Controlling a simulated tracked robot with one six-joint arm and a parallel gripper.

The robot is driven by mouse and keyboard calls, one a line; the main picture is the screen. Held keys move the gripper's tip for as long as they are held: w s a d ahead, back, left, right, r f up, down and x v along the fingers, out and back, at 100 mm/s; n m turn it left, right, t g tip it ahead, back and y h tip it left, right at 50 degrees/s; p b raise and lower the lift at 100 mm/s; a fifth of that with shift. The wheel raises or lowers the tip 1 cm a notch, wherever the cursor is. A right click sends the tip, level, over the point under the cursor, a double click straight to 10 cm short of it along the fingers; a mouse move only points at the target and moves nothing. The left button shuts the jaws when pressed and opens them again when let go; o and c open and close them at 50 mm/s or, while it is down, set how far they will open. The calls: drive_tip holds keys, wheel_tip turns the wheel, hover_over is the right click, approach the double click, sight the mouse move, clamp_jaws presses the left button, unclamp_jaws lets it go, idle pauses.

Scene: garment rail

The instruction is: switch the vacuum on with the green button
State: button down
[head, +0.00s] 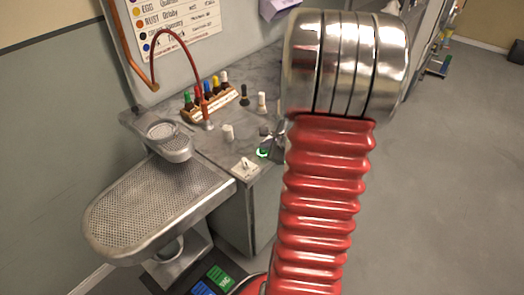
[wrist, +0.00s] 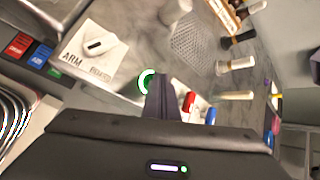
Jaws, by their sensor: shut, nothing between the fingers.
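The green button shows as a bright green ring (wrist: 147,80) in the wrist view and as a small green glow (head: 263,153) on the counter's front part in the head view. My gripper (wrist: 162,82) is shut and empty. Its fingertips overlap the right side of the ring in the wrist view and cover part of it. I cannot tell whether they touch the button. In the head view my gripper (head: 274,144) is mostly hidden behind my red arm. The perforated board (head: 150,208) stands at the left, with a small round perforated pad (head: 163,131) above it.
A white switch plate marked ARM and BOARD (wrist: 88,52) lies beside the button. A rack of coloured bottles (head: 210,98) and several brushes (wrist: 238,64) stand on the counter (head: 210,150). Green and blue pedals (head: 218,278) are low at the front. Open floor (head: 450,180) lies right.

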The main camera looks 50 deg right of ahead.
sight(266, 152)
drive_tip(key=shift+r, duration=3.05)
